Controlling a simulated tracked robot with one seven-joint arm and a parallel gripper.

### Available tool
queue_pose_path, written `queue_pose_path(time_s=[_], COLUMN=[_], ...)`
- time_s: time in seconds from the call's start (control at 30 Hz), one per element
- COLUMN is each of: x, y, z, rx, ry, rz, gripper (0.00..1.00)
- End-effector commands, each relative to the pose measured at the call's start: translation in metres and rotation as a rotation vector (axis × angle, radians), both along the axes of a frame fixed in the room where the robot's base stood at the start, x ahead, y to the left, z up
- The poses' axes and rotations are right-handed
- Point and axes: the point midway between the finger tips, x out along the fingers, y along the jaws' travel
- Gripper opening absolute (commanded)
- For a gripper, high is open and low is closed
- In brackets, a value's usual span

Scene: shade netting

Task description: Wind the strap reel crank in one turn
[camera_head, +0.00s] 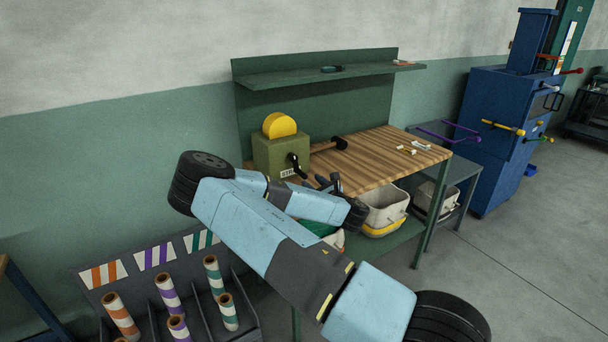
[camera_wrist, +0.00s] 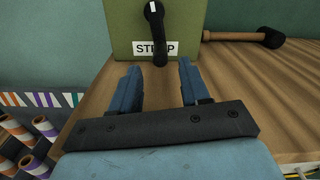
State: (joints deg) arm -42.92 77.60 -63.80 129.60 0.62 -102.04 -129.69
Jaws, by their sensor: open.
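The strap reel is an olive-green box (camera_head: 279,155) with a yellow round reel (camera_head: 279,125) on top, standing on the wooden bench. In the wrist view the box (camera_wrist: 190,42) carries a white label reading in part "STR P". Its black crank (camera_wrist: 155,30) hangs down over the label, handle end lowest. The crank also shows in the head view (camera_head: 296,165). My gripper (camera_wrist: 157,82) is open and empty, its two blue fingers pointing at the box on either side of the crank's lower end, apparently short of it. In the head view my gripper (camera_head: 327,184) is partly hidden by my arm.
A mallet (camera_wrist: 245,37) lies right of the box on the bench (camera_head: 375,165). A green shelf (camera_head: 330,74) is above. Pale bins (camera_head: 384,208) stand below. A rack of striped rolls (camera_head: 170,290) is at lower left.

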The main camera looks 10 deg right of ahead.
Motion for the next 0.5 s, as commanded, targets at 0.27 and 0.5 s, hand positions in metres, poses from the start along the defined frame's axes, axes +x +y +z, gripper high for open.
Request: queue_pose_path(time_s=[0.27,0.5], x=[0.046,0.071], y=[0.015,0.023], z=[0.000,0.000], rx=[0.002,0.001], ry=[-0.001,0.000], rz=[0.002,0.000], gripper=[0.46,0.46])
